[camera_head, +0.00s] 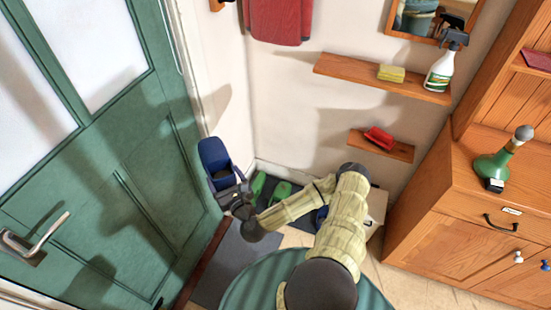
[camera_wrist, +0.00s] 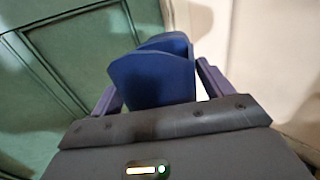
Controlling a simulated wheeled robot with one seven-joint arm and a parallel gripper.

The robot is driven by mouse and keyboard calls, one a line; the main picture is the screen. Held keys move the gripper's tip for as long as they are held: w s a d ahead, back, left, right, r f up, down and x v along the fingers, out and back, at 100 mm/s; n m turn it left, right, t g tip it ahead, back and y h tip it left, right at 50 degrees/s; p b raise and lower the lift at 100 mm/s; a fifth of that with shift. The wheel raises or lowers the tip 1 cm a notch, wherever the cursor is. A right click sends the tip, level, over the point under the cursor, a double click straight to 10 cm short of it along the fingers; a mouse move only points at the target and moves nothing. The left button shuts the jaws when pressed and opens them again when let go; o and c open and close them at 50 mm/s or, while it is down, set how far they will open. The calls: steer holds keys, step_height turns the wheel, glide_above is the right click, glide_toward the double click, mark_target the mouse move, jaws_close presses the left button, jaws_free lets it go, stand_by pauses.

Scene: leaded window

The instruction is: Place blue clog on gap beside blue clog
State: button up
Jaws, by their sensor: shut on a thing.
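My gripper (camera_head: 228,186) is shut on a blue clog (camera_head: 213,155), held raised in front of the green door's right edge, with its opening facing up toward the camera. In the wrist view the blue clog (camera_wrist: 152,78) stands between the two fingers. Below and to the right, a pair of green clogs (camera_head: 282,191) rests on a dark mat in the corner. A small blue patch (camera_head: 321,214) shows beside my arm, perhaps the other blue clog; my arm hides most of it. The gap beside it is hidden too.
The green door (camera_head: 150,190) with a lever handle (camera_head: 35,242) fills the left. A grey mat (camera_head: 225,265) lies on the floor. A pale box (camera_head: 376,206) is right of my arm. Wall shelves (camera_head: 340,75) and a wooden cabinet (camera_head: 450,225) stand right.

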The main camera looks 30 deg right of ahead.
steer(key=w+d+f+m+h+b, duration=0.1)
steer(key=w+d+f+h+b, duration=0.1)
steer(key=d+f+b, duration=0.7)
steer(key=w+d+f+m+g+h+b, duration=0.1)
steer(key=w+d+f+m+h+b, duration=0.15)
steer(key=f+b, duration=1.15)
steer(key=w+d+f+m+h+b, duration=0.15)
steer(key=d+f+b, duration=0.55)
steer(key=f, duration=0.9)
steer(key=d+f+m+g+h+b, duration=0.2)
steer(key=d+f+h+b, duration=0.1)
steer(key=d+f+b, duration=0.8)
steer(key=s+d+f+m+g+h+b, duration=0.1)
steer(key=d+f+h+b, duration=0.3)
steer(key=d+f+b, duration=0.6)
steer(key=shift+s+d+f+m+g+b, duration=0.3)
steer(key=shift+f+m+g+b, duration=0.5)
steer(key=shift+f+b, duration=3.95)
steer(key=shift+w+r, duration=0.1)
steer(key=shift+r, duration=0.05)
step_height(320, 180, down, 6)
steer(key=b, duration=0.5)
steer(key=shift+b, duration=0.3)
step_height(320, 180, down, 4)
steer(key=b, duration=0.3)
